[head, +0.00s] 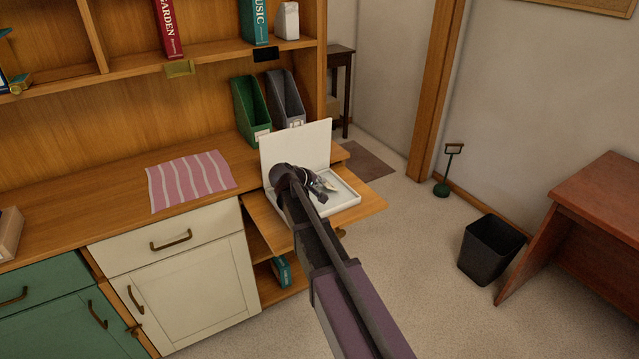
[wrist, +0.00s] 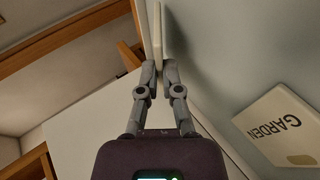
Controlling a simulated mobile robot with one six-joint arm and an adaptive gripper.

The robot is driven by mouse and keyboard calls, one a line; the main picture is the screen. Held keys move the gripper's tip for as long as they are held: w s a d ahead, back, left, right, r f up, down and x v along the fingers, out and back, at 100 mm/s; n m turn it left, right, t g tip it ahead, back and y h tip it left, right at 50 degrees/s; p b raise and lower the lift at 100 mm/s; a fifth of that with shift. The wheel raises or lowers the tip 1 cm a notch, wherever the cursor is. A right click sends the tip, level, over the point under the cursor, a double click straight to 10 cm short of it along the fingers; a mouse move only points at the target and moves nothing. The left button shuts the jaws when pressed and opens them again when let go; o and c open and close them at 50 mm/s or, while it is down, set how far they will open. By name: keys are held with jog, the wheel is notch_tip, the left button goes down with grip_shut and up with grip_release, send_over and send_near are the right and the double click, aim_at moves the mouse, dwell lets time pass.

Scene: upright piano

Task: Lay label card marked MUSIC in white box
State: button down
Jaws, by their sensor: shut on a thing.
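The white box (head: 352,196) stands on a pull-out wooden board, its white lid (head: 296,146) raised at the back. My gripper (head: 328,188) is over the box, and my arm hides part of it. In the wrist view my gripper (wrist: 159,68) is shut on a thin pale card (wrist: 158,36), seen edge-on. Its marking is not visible, so I cannot read whether it says MUSIC. The card is close to a pale surface with a shadow beside it; I cannot tell whether they touch. A card marked GARDEN (wrist: 287,124) lies flat on that surface.
The wooden board (head: 263,222) juts from the cabinet. A striped cloth (head: 190,180) lies on the counter. Green (head: 250,108) and grey (head: 287,98) file holders stand behind the box. Binders marked GARDEN (head: 168,28) and MUSIC (head: 254,22) are shelved above. A black bin (head: 489,250) stands right.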

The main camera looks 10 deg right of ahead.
dwell(0.3)
jog(key=c, duration=0.7)
grip_release()
jog(key=shift+r, duration=0.1)
jog(key=r+p, duration=0.2)
jog(key=a+r+p, duration=0.1)
jog(key=r+p, duration=0.1)
jog(key=p, duration=0.1)
jog(key=shift+s+r, duration=0.15)
jog(key=shift+r, duration=0.2)
jog(key=a+r+p, duration=0.1)
jog(key=r+p, duration=0.1)
jog(key=a+r+p, duration=0.1)
jog(key=r+p, duration=0.2)
jog(key=s+a+r+p, duration=0.1)
jog(key=r+p, duration=0.1)
jog(key=shift+s+a+r, duration=0.1)
jog(key=shift+a+r, duration=0.1)
jog(key=shift+r, duration=0.05)
dwell(0.6)
